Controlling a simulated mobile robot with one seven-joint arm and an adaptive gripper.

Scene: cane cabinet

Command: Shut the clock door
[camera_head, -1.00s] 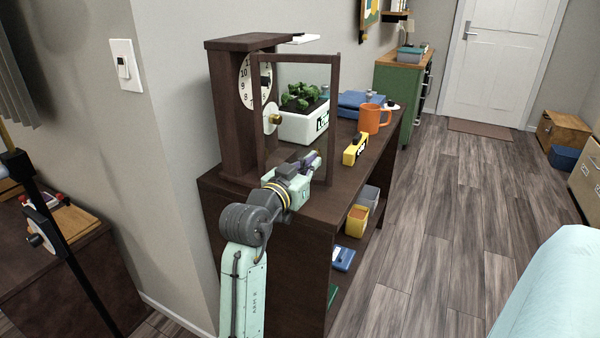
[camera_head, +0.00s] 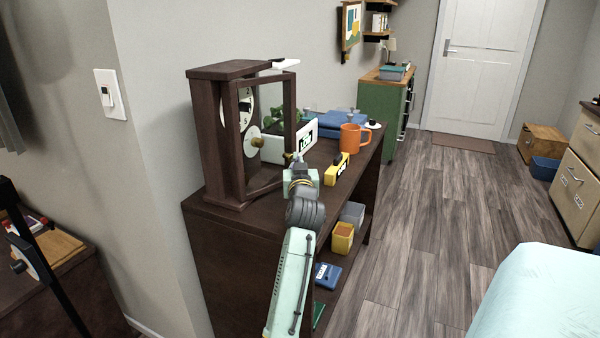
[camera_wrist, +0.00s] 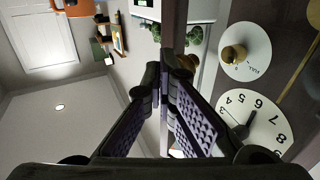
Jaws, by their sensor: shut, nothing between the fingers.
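My gripper (camera_head: 296,158) is shut and empty beside the door's free upright, low down. In the wrist view my closed fingertips (camera_wrist: 163,72) are right at the dark door upright (camera_wrist: 174,25). I cannot tell whether they touch it.
Open floor (camera_head: 430,230) lies to the right.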

